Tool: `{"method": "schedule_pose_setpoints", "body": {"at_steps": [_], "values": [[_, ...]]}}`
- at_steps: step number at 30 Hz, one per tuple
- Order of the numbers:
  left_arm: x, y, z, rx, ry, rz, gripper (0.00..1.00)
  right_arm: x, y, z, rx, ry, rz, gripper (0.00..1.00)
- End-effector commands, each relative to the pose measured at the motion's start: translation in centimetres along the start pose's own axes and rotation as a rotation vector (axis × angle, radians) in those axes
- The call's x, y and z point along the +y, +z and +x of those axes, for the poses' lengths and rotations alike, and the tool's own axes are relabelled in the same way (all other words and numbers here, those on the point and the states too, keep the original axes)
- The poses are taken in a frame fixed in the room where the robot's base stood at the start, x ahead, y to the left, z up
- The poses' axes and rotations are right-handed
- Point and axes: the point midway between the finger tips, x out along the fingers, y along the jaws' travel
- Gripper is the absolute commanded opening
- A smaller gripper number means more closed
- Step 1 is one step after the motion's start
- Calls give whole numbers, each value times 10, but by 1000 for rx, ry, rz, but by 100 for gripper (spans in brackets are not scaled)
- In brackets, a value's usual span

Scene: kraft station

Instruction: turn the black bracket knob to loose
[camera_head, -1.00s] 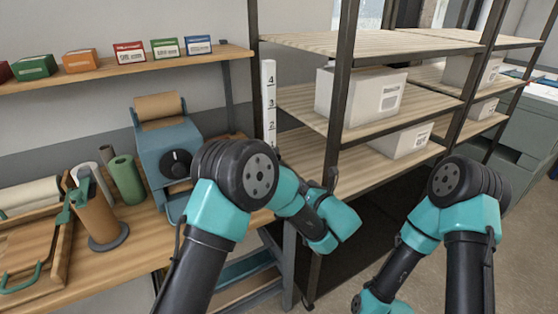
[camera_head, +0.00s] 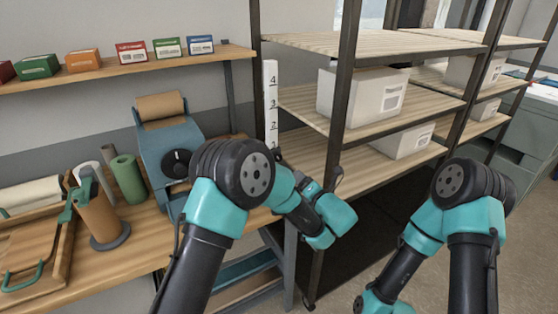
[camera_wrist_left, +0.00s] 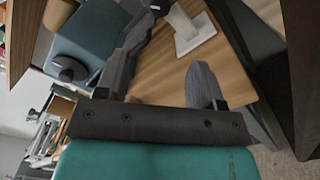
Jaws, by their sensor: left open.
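A round black knob (camera_head: 177,163) with a pale mark sits on the face of a blue-grey dispenser (camera_head: 152,150) that carries a brown paper roll. My left arm's elbow overlaps its right side in the head view. In the left wrist view the knob (camera_wrist_left: 68,68) shows at the left, on the blue housing (camera_wrist_left: 90,38). My left gripper (camera_wrist_left: 160,62) is open and empty, apart from the knob, with its fingers over the wooden bench. The head view does not show its fingers clearly. My right arm is at the lower right, its gripper not visible.
A white numbered strip (camera_head: 271,105) stands upright beside the metal shelf rack, which holds white boxes (camera_head: 362,94). Small boxes line the wall shelf (camera_head: 125,64).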

Motion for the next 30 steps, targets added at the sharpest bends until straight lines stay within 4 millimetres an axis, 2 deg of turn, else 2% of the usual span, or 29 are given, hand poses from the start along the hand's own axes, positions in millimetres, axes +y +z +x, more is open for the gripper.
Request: {"method": "schedule_pose_setpoints", "body": {"at_steps": [21,25,30], "values": [[0,0,120,1,2,0,62,0,0,0,0,0,0,43],[0,0,139,0,2,-1,62,0,0,0,0,0,0,43],[0,0,153,-1,1,0,62,0,0,0,0,0,0,43]]}}
